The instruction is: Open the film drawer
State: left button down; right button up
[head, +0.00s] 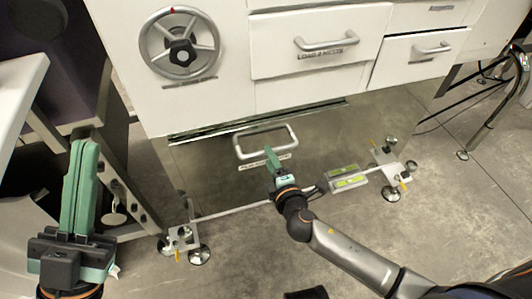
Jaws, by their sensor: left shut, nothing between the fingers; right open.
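A wide grey, glossy lower front panel (210,170) sits below the white cabinet and carries a pale bar handle (292,132). A label (246,166) under the handle is partly covered by my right gripper, so I cannot read it as the film drawer's. My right gripper (268,152) is open, its green fingertips at the lower bar of the handle; whether they touch it or straddle it I cannot tell. My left gripper (84,145) is shut and empty, raised at the left, well apart from the panel.
Above are a handwheel (181,43), a labelled drawer (318,50) and a smaller drawer (420,52), both appearing closed. Levelling feet (199,255) and a green-marked block (347,178) are low down. A dark frame stands left; cables lie right. The floor in front is mostly clear.

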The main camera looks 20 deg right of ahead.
jog(key=shift+b+x, duration=0.35)
jog(key=shift+x, duration=1.65)
jog(key=shift+c, duration=0.2)
grip_shut()
